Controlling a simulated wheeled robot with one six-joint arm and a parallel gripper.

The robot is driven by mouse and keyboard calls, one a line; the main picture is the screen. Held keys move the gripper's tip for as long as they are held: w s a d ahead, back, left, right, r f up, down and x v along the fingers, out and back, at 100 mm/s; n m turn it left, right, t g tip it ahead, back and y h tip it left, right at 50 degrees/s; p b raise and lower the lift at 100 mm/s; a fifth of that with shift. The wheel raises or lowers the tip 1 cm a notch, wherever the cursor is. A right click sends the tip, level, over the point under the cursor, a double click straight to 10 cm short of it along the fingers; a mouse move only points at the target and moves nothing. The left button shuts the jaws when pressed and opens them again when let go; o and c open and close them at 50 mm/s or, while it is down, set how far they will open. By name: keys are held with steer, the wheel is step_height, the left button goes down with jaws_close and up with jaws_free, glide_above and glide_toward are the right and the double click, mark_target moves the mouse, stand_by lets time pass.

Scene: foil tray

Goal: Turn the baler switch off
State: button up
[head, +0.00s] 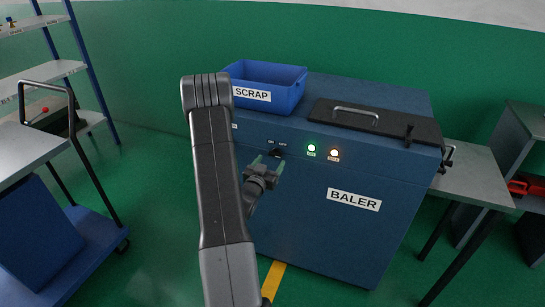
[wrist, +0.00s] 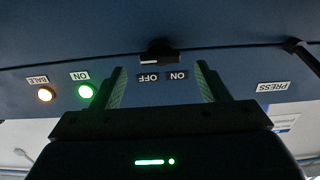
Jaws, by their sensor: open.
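The blue baler (head: 320,235) stands ahead, with its switch (head: 277,153) on the front panel below two small labels. In the wrist view, which is upside down, the black switch knob (wrist: 158,52) sits beside the OFF label (wrist: 148,77) and the ON label (wrist: 179,76). I cannot clearly tell which way the knob points. The green ON lamp (head: 311,148) is lit, and the BALE lamp (head: 334,153) glows pale orange. My gripper (head: 268,165) is open and empty in front of the switch. In the wrist view its fingers (wrist: 162,75) stand either side of the labels, apart from the knob.
A blue SCRAP bin (head: 288,74) and a dark lid with a handle (head: 380,120) are on the baler top. A grey table (head: 470,178) stands to the right. A blue cart (head: 40,235) and shelving (head: 45,75) are at left.

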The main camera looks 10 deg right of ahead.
mark_target(274, 156)
steer(key=shift+x, duration=1.7)
steer(key=c, duration=1)
